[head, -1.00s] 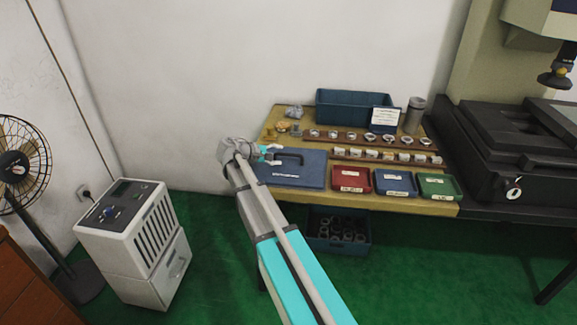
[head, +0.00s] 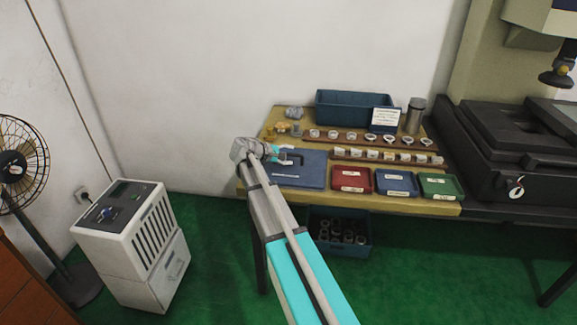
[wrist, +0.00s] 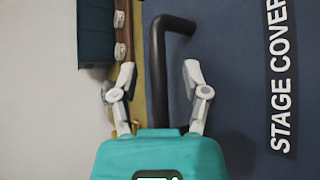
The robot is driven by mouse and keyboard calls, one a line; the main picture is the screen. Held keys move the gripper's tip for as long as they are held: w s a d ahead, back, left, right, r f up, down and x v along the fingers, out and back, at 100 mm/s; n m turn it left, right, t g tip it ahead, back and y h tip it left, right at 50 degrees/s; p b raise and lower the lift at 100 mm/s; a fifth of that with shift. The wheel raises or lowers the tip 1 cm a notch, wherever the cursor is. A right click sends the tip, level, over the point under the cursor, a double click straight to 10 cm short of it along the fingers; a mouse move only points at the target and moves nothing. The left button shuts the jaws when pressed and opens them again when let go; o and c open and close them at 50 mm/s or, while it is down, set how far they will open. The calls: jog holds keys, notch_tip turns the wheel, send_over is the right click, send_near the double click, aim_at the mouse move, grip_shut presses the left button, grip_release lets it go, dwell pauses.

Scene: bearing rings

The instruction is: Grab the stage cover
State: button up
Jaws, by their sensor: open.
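The stage cover (head: 312,172) is a flat blue panel with a black bar handle, lying on the left front of the wooden table. In the wrist view the cover (wrist: 235,90) fills the right side, with white "STAGE COVER" lettering. Its black handle (wrist: 158,75) runs up the picture and bends right at the top. My gripper (wrist: 160,78) is open, with one white finger on each side of the handle; neither finger visibly touches it. In the head view my gripper (head: 281,153) is at the handle's left end, and the arm hides the cover's left part.
Red (head: 351,181), blue (head: 396,184) and green (head: 440,187) trays line the table's front edge, right of the cover. Rows of rings on brown racks (head: 375,136) and a blue bin (head: 340,109) stand behind. A dark machine (head: 500,165) is at the right.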

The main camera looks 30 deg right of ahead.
grip_shut()
jog(key=shift+r, duration=0.15)
dwell(0.5)
jog(key=shift+r+p, duration=0.95)
jog(key=shift+p, duration=0.1)
jog(key=s+a+r+p, duration=0.5)
jog(key=s+r+p, duration=0.6)
jog(key=s, duration=0.2)
